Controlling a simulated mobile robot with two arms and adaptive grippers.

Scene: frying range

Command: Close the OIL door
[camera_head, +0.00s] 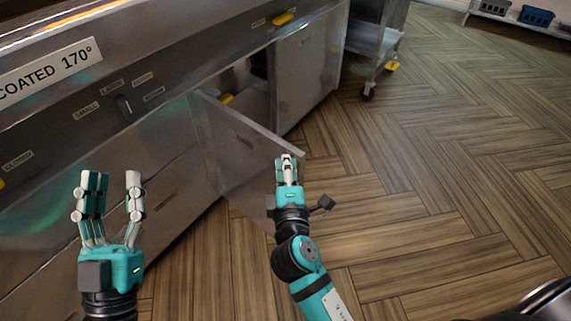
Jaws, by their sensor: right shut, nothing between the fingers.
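A grey metal cabinet door (238,150) stands swung open from the front of the fryer unit. My left gripper (112,182) is open and empty, fingers pointing up, in front of the lower left cabinet panels and left of the open door.
The fryer unit's front panel (125,105) carries labels, a slot and yellow handles. Another grey cabinet door (302,70) is shut to the right of the opening. A wheeled metal cart (375,40) stands behind. The wooden floor (450,170) at right is clear.

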